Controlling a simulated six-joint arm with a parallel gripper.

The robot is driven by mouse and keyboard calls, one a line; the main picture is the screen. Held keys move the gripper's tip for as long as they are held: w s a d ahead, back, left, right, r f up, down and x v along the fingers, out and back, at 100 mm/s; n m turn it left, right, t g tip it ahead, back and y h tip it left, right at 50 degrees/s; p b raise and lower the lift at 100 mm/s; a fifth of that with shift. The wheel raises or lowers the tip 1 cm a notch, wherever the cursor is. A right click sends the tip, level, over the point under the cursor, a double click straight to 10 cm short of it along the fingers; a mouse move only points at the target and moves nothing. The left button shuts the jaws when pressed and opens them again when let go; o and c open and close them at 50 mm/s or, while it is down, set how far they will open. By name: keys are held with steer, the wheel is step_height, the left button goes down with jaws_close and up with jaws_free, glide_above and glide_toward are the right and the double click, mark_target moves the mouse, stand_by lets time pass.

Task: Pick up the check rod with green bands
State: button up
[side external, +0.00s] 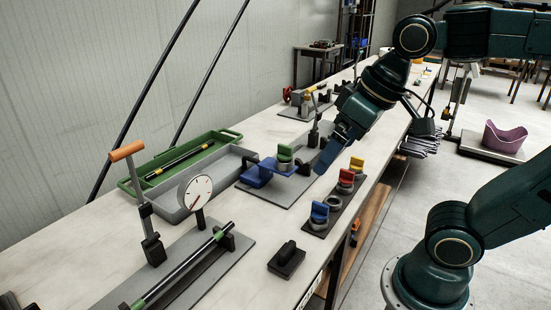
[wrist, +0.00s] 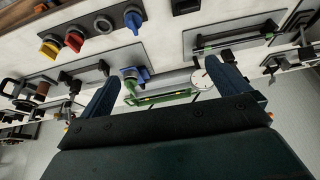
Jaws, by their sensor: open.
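The check rod with green bands (side external: 185,265) is a dark rod lying across black supports on a grey plate in the near left of the side view. A green band shows near each end. In the wrist view a dark rod on a grey plate, apparently the same one (wrist: 235,41), lies at the upper right. My gripper (side external: 335,153) is open and empty, with blue fingers, above the bench near the blue vise-like fixture, well beyond the rod. In the wrist view the two fingers (wrist: 163,75) are wide apart with nothing held between them.
A dial gauge (side external: 196,192) and an orange-handled lever (side external: 144,200) stand beside the rod. A green tray (side external: 220,137) behind holds another dark rod with light bands. A grey tray (side external: 180,212) adjoins it. Coloured knobs (side external: 320,212) and a black block (side external: 287,259) line the front edge.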

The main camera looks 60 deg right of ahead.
steer(key=shift+t, duration=0.4)
steer(key=s, duration=0.1)
steer(key=s+d+f, duration=0.1)
steer(key=s+f, duration=0.1)
steer(key=shift+s+d+f, duration=0.15)
steer(key=shift+d+f, duration=0.1)
steer(key=shift+d, duration=0.05)
steer(key=c, duration=1.3)
steer(key=shift+c, duration=0.2)
steer(key=w+a+f+m+g+y, duration=0.2)
steer(key=w+a+m+g+y, duration=0.2)
steer(key=w+a+m, duration=1.3)
steer(key=w+a, duration=0.1)
steer(key=w, duration=0.2)
steer(key=shift+a+m+g, duration=0.2)
steer(key=shift+m+g, duration=0.2)
